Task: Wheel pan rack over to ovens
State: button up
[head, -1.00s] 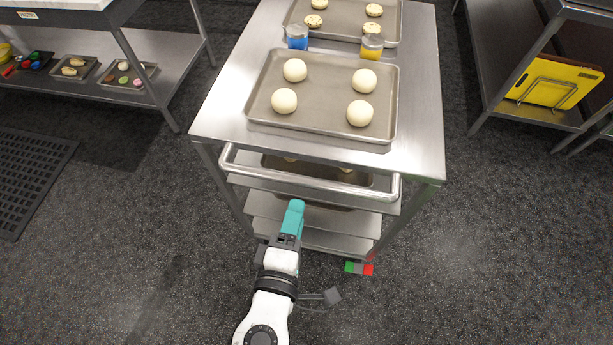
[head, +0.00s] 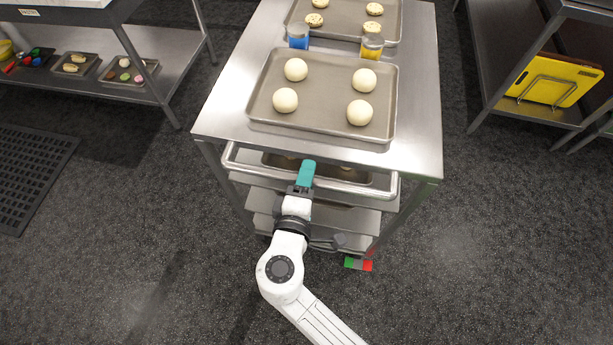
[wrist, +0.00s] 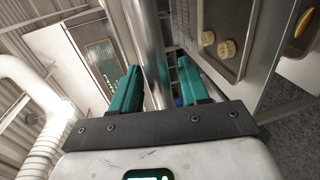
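The pan rack (head: 420,130) is a steel cart with a flat top, lower shelves and a tubular push handle (head: 350,194) across its near side. My gripper (head: 307,168), with teal fingers, is at the handle, left of its middle. In the wrist view my gripper (wrist: 160,90) is open, and the handle bar (wrist: 150,55) runs between the two fingers with a gap visible on each side. A tray (head: 323,122) with dough balls lies on the rack top. I see no ovens that I can make out. The rack's wheels are hidden.
A steel bench (head: 185,60) is at left, another (head: 490,75) with yellow boards (head: 556,80) at right. A black mat (head: 35,165) lies left.

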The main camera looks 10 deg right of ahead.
grip_shut()
jog(key=shift+s, duration=0.1)
dwell(0.4)
